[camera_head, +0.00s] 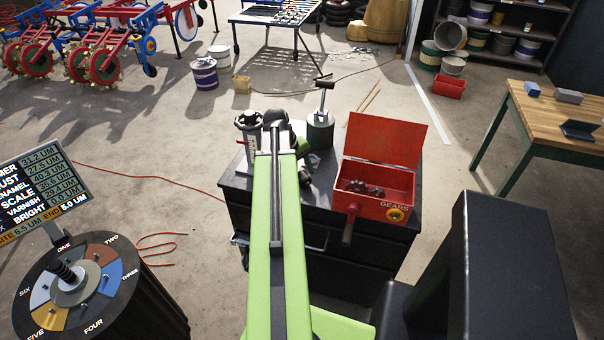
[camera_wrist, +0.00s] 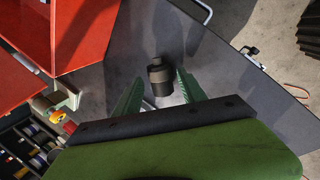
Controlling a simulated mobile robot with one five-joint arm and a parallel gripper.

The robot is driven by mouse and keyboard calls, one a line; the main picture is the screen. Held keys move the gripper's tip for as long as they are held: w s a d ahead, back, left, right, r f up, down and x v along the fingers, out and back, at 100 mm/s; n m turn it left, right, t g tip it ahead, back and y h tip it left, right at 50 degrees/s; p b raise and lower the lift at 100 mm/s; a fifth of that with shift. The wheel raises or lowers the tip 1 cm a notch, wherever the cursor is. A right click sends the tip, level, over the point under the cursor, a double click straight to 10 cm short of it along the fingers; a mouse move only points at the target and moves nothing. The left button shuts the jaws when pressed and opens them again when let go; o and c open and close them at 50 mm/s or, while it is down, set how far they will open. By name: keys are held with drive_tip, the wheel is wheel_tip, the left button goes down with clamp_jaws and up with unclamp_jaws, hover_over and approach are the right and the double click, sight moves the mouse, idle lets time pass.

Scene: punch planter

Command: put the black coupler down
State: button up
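The black coupler (camera_wrist: 159,76) is a short, stepped dark cylinder in the wrist view. It appears to rest on the grey top of the dark cabinet (camera_wrist: 225,95). My gripper (camera_wrist: 160,80) has its two green fingers spread, one on each side of the coupler. A narrow gap shows between each finger and the coupler, so they look apart. The coupler's lower end lies partly between the fingers.
An open red box marked GEARS (camera_head: 375,212) stands on the cabinet's right side, dark parts inside. A numbered dial (camera_head: 75,285) is at left, a wooden bench (camera_head: 560,115) at right.

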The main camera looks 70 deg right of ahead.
drive_tip(key=shift+o, duration=0.6)
drive_tip(key=shift+r, duration=0.15)
drive_tip(key=p+v, duration=1.2)
drive_tip(key=v, duration=0.1)
drive_tip(key=shift+p, duration=0.3)
drive_tip(key=shift+d, duration=0.1)
